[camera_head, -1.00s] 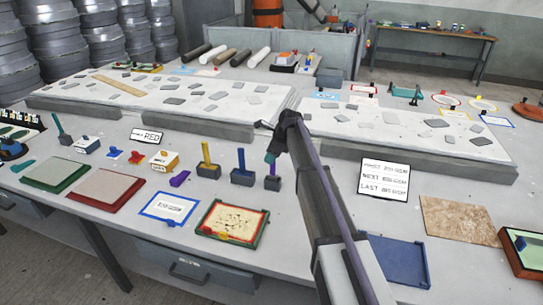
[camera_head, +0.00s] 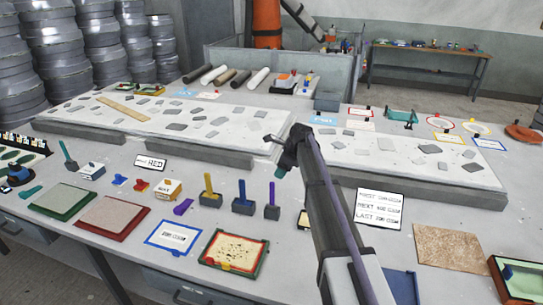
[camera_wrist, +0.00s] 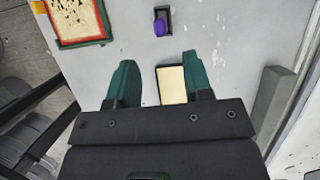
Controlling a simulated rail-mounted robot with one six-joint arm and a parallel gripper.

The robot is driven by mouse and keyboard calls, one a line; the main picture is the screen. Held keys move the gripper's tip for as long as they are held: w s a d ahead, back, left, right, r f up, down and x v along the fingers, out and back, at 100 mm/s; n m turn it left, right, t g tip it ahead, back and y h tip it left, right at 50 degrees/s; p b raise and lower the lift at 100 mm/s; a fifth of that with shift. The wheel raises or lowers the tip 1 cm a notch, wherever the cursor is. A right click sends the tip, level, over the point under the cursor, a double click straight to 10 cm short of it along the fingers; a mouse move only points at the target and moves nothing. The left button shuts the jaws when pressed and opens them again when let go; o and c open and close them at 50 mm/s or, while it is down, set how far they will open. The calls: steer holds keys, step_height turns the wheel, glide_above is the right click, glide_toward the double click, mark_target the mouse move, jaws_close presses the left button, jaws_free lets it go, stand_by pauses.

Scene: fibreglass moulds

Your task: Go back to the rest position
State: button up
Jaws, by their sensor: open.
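My arm reaches up from the lower right of the head view, and my gripper (camera_head: 279,172) hangs over the middle of the table. In the wrist view my gripper (camera_wrist: 160,72) has its two green fingers spread wide, with nothing held between them. A small cream tile with a dark border (camera_wrist: 171,85) lies on the table, seen in the gap between the fingers. It shows partly behind my arm in the head view (camera_head: 302,219). A dark holder with a blue-purple piece (camera_wrist: 160,22) stands beyond the fingertips.
Holders with yellow (camera_head: 210,193) and blue (camera_head: 242,198) pieces stand to the left, near a red-green framed tray (camera_head: 234,252). A sign (camera_head: 380,208) and brown board (camera_head: 448,250) are right. Pale slabs with grey pieces (camera_head: 160,118) lie behind. The wrist view shows a grey block (camera_wrist: 272,97).

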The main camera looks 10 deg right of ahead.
steer(key=s+a+f+n+g+h+b, duration=0.1)
steer(key=s+f+n+h, duration=0.1)
steer(key=s+n, duration=0.9)
steer(key=s+a+f+n+g+h+b, duration=0.1)
steer(key=s+n, duration=1)
steer(key=s, duration=1.5)
steer(key=shift+s+a+f+n+h, duration=0.4)
steer(key=shift+a+h, duration=0.1)
steer(key=shift+a, duration=0.1)
